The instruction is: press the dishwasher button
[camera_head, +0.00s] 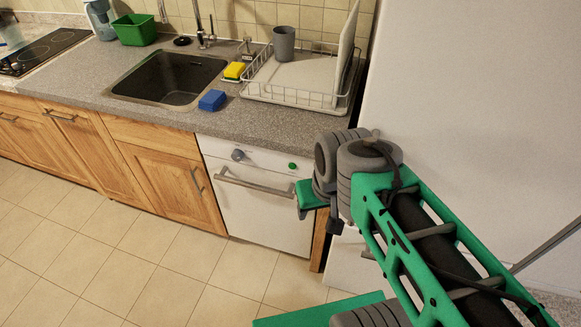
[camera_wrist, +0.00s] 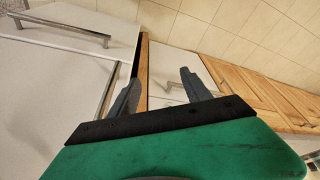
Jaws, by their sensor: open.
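The white dishwasher (camera_head: 262,205) stands under the counter in the head view, with a metal bar handle (camera_head: 255,187) across its upper front. On its top panel are a grey round knob (camera_head: 238,155) and, to the right, a small green button (camera_head: 292,166). My gripper (camera_head: 305,196) is in front of the dishwasher's right side, just below the button in the picture; the gap in depth is unclear. In the wrist view my gripper (camera_wrist: 160,82) is open and empty, its two grey fingers apart. The dishwasher's front and handle (camera_wrist: 176,87) show between and beyond them. I cannot make out the button there.
Wooden cabinets (camera_head: 165,185) stand left of the dishwasher. A tall white appliance (camera_head: 450,100) stands at the right, beside my arm. Tiled floor (camera_head: 120,265) in front is clear.

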